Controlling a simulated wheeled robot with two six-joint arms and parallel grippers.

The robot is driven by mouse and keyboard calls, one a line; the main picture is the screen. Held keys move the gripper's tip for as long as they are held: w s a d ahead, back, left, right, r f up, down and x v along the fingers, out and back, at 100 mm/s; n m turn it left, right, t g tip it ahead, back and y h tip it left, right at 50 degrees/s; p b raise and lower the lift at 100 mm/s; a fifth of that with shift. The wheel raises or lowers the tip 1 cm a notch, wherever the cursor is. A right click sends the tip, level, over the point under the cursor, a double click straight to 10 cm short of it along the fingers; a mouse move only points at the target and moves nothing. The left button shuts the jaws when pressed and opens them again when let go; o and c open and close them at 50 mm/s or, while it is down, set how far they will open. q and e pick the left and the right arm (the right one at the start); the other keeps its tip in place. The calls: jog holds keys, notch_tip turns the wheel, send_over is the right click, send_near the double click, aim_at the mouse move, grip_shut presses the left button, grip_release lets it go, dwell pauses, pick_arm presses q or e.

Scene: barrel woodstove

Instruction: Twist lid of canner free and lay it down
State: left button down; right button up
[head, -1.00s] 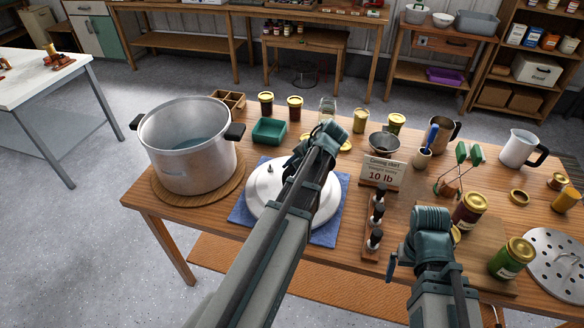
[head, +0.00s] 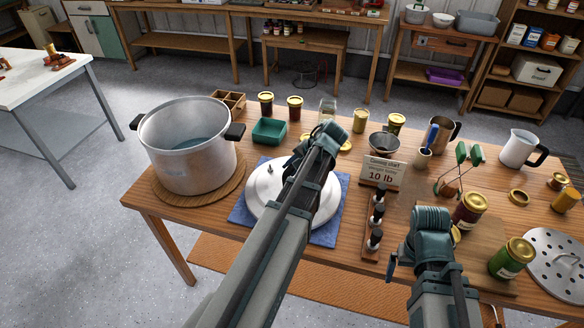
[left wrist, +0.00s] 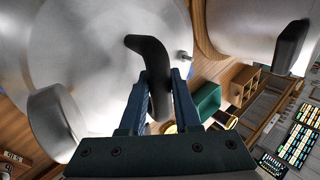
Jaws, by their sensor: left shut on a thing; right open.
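The canner pot (head: 188,150) stands open on a round wooden board at the left of the table, with dark side handles. Its silver lid (head: 262,190) lies on a folded blue cloth (head: 240,212) to the right of the pot. My left gripper (head: 300,160) is over the lid and hides part of it. In the left wrist view my left gripper (left wrist: 160,85) is shut on the lid's curved black handle (left wrist: 150,55). My right gripper (head: 425,245) is open at the table's front right, near the jars; its fingertips are hard to make out.
A sign reading 10 lb (head: 381,172) and a rack of dark-topped pieces (head: 375,225) stand right of the lid. A green tray (head: 269,131) and several jars line the back. A perforated disc (head: 560,268) lies at the right edge.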

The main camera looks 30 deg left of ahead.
pick_arm(q)
jog(key=shift+f+b, duration=0.95)
dwell(0.5)
jog(key=c, duration=0.5)
grip_release()
jog(key=shift+c, duration=0.2)
jog(key=p+v, duration=1.1)
jog(key=v, duration=0.2)
jog(key=shift+d+r+p, duration=0.2)
jog(key=shift+r+p, duration=0.1)
jog(key=shift+r, duration=0.05)
